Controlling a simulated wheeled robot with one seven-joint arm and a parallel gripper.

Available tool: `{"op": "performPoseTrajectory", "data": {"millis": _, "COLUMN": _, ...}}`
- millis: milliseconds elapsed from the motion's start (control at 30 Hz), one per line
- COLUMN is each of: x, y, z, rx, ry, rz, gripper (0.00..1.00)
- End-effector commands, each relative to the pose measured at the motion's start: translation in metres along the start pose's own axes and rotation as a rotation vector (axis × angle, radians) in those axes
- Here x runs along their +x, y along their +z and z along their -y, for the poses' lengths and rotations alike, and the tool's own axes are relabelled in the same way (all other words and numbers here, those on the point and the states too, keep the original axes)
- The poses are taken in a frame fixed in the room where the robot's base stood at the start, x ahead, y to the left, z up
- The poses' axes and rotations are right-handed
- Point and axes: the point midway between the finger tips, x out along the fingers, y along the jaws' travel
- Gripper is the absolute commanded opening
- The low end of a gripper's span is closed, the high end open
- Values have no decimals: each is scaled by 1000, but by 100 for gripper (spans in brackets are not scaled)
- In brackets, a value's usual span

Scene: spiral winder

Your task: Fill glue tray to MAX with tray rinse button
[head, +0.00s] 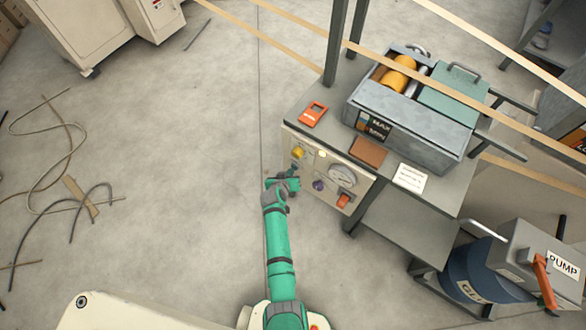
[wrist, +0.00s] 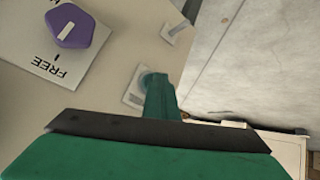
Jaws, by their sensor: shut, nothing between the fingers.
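The grey glue tray (head: 410,135) sits on the bench with yellow-orange rollers inside and a small label on its front. Its fill level cannot be read. The beige control panel (head: 328,172) is on the bench front. My green gripper (head: 291,172) is at the panel's left part, below the yellow button (head: 299,152). In the wrist view its shut fingers (wrist: 153,82) point at a small pale square plate (wrist: 134,92) and overlap it. Whether they touch is unclear, and the fingers hide whatever sits on the plate. No readable label marks the tray rinse button.
A purple knob (wrist: 74,27) by a "FREE" label and a metal toggle (wrist: 178,32) are near the fingers. The panel also has a round gauge (head: 343,175) and red-orange switch (head: 343,201). A blue glue drum (head: 478,275) stands right.

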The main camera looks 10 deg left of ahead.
Motion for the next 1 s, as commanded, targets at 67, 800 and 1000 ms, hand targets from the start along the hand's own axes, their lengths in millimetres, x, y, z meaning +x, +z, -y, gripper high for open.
{"op": "performPoseTrajectory", "data": {"millis": 67, "x": 0, "y": -1, "z": -1, "rx": 1, "ry": 1, "rz": -1, "gripper": 0}}
{"op": "performPoseTrajectory", "data": {"millis": 800, "x": -7, "y": 5, "z": 5, "rx": -2, "ry": 0, "rz": -1, "gripper": 0}}
{"op": "performPoseTrajectory", "data": {"millis": 1000, "x": -12, "y": 9, "z": 9, "rx": 0, "ry": 0, "rz": 0, "gripper": 0}}
